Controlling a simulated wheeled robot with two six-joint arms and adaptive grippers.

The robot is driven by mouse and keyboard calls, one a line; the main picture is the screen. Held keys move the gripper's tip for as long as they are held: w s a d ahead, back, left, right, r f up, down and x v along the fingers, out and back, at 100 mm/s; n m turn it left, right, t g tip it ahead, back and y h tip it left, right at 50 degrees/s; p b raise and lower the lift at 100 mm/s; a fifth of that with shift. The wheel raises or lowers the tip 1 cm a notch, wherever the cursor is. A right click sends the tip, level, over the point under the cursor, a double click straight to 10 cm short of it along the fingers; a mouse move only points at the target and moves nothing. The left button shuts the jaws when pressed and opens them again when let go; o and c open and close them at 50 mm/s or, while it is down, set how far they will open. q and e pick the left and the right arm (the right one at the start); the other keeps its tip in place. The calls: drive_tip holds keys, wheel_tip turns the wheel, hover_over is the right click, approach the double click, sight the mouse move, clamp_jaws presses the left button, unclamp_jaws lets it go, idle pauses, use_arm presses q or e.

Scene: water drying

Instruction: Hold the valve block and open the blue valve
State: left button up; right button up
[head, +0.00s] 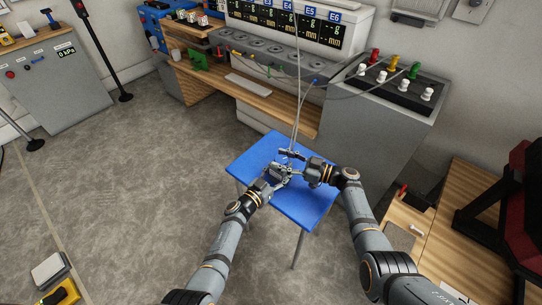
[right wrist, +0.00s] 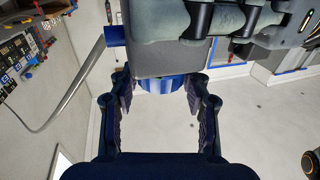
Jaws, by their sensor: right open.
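The grey valve block (right wrist: 168,58) shows large in the right wrist view, held up above the blue table (head: 255,160). A blue round part, seemingly the blue valve (right wrist: 160,85), is on its near side. My right gripper (right wrist: 159,98) is open, its fingers to either side of the blue valve with gaps between; it also shows in the head view (head: 304,173). My left gripper (head: 280,174) comes in from the left and appears shut on the valve block. Its fingers are partly hidden, and the block is too small to make out well in the head view.
A thin grey hose (right wrist: 82,85) runs from a blue fitting (right wrist: 115,37) on the block and rises past the wooden bench (head: 262,99). A grey cabinet with colored knobs (head: 375,105) stands behind right. A wooden desk (head: 435,225) is at the right.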

drive_tip(key=x, duration=0.4)
drive_tip(key=shift+a, duration=0.15)
clamp_jaws()
